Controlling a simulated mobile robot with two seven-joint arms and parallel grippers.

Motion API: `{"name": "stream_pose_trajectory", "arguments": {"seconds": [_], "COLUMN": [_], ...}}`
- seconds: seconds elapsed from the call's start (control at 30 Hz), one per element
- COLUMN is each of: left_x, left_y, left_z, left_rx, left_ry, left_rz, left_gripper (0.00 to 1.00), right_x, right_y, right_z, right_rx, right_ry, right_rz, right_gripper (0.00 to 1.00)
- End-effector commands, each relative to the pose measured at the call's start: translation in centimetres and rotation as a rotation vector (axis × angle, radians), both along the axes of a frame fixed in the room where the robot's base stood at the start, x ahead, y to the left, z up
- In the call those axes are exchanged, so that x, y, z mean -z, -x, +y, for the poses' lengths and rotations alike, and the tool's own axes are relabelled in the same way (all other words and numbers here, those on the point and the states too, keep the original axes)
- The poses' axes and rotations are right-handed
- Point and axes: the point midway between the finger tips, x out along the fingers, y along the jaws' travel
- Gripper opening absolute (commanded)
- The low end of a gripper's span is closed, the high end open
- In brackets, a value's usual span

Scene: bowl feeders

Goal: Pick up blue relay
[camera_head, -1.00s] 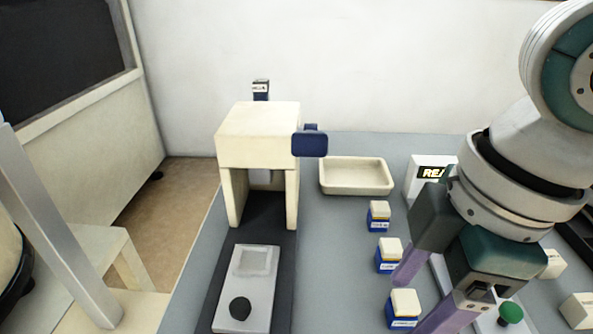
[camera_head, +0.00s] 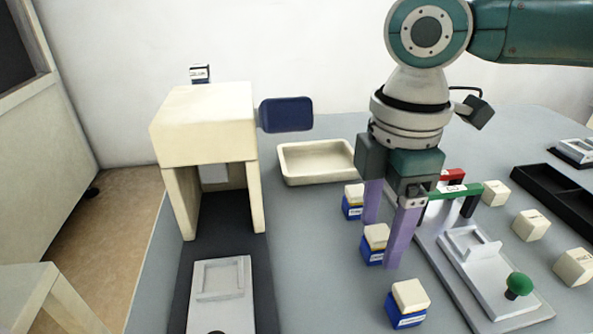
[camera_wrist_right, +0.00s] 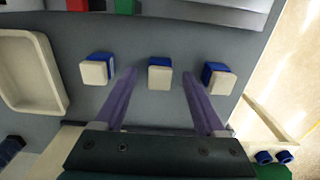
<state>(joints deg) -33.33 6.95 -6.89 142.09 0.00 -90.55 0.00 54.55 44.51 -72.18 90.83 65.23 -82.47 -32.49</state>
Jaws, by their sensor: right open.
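Three relays with blue bases and cream tops stand in a row on the grey table: the far one (camera_head: 353,202), the middle one (camera_head: 375,243) and the near one (camera_head: 407,303). My right gripper (camera_head: 382,244) is open and points down at the row with its purple fingers. In the right wrist view, the middle relay (camera_wrist_right: 160,73) shows between the open fingertips (camera_wrist_right: 159,75), with nothing gripped. The other two relays, one (camera_wrist_right: 97,69) left and one (camera_wrist_right: 219,78) right, lie outside the fingers. Height above the table is hard to tell. My left gripper is out of view.
A cream press-like station (camera_head: 203,125) with a dark blue panel (camera_head: 287,115) stands left. A cream tray (camera_head: 318,179) lies behind the relays. A grey fixture with a green knob (camera_head: 519,285) is right, beside several cream blocks (camera_head: 531,225) and a black tray (camera_head: 562,190).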

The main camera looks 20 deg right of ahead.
Motion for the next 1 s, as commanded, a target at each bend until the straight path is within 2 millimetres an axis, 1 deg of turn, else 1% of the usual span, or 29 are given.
{"name": "stream_pose_trajectory", "arguments": {"seconds": [0.03,0.1,0.37,0.47,1.0], "left_x": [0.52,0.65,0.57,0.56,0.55], "left_y": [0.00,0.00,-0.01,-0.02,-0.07], "left_z": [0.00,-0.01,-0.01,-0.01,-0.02], "left_rx": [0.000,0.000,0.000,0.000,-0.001], "left_ry": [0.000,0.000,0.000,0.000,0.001], "left_rz": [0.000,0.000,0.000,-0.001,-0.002], "left_gripper": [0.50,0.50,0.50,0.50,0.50], "right_x": [0.95,1.50,1.62,1.61,1.59], "right_y": [0.00,0.01,-0.01,0.00,-0.01], "right_z": [-0.01,-0.01,0.01,0.01,-0.01], "right_rx": [0.001,-0.001,0.000,0.000,0.000], "right_ry": [0.000,0.001,0.000,0.000,0.000], "right_rz": [0.000,0.000,-0.001,-0.001,-0.001], "right_gripper": [0.72,0.72,0.72,0.62,0.02]}}
